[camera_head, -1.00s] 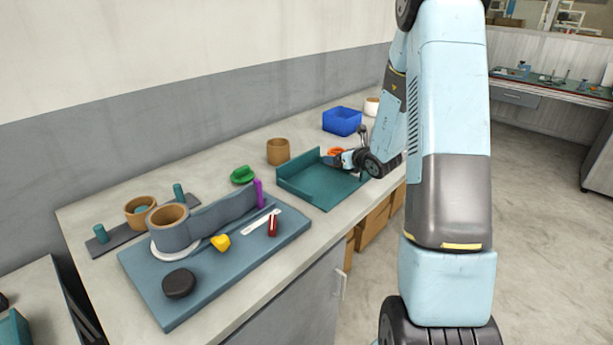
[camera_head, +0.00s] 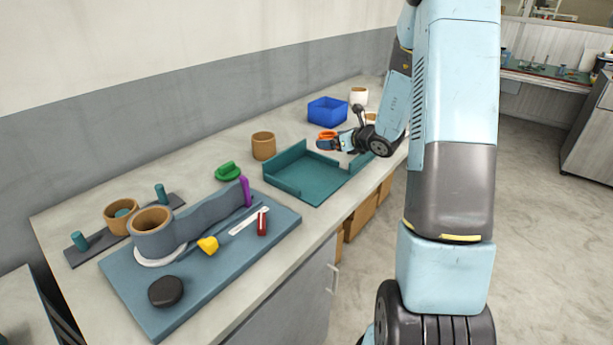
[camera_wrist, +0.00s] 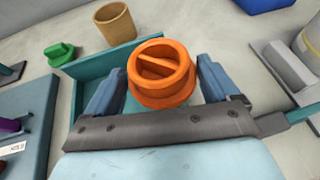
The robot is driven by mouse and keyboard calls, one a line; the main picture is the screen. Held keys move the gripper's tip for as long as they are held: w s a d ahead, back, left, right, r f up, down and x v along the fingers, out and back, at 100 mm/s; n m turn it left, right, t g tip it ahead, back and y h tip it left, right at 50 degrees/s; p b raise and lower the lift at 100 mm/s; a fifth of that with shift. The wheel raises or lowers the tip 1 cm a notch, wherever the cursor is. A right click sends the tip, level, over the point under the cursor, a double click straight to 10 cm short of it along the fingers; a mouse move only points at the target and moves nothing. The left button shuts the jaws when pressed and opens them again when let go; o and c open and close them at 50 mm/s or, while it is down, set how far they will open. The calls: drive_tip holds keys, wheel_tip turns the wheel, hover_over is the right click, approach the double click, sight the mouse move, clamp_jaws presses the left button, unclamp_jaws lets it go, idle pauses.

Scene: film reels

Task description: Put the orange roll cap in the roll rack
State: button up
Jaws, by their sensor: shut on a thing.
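The orange roll cap (camera_head: 327,135) is round, with a raised bar across its top in the wrist view (camera_wrist: 160,72). My gripper (camera_head: 335,143) is shut on it, with a blue finger on each side in the wrist view (camera_wrist: 163,85). The cap appears over the back edge of the teal tray; its exact height is unclear. A dark base with teal pegs (camera_head: 88,243), which looks like a roll rack, lies at the far left of the bench, away from my gripper. A tan roll (camera_head: 122,216) stands on it around a teal peg.
The open teal tray (camera_head: 318,190) lies below my gripper. A tan cup (camera_head: 263,146), green cap (camera_head: 228,171) and blue bin (camera_head: 328,112) stand behind. A blue board (camera_head: 190,300) in front holds a large roll (camera_head: 152,230), a black cap (camera_head: 166,291) and small tools.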

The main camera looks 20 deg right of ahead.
drive_tip(key=s+d+r+n+g+y, duration=0.2)
drive_tip(key=s+d+r+n+y, duration=0.15)
drive_tip(key=s, duration=0.55)
drive_tip(key=g, duration=0.1)
hover_over(311, 176)
drive_tip(key=d, duration=0.1)
drive_tip(key=shift+n+y, duration=0.35)
drive_tip(key=f, duration=0.7)
drive_tip(key=shift+s+f, duration=0.35)
drive_tip(key=shift+w+a+f, duration=0.25)
drive_tip(key=shift+a+f, duration=0.1)
drive_tip(key=shift+f, duration=0.15)
drive_tip(key=shift+w+a+f, duration=0.1)
drive_tip(key=shift+f, duration=1.6)
drive_tip(key=shift+f, duration=0.1)
drive_tip(key=o, duration=0.8)
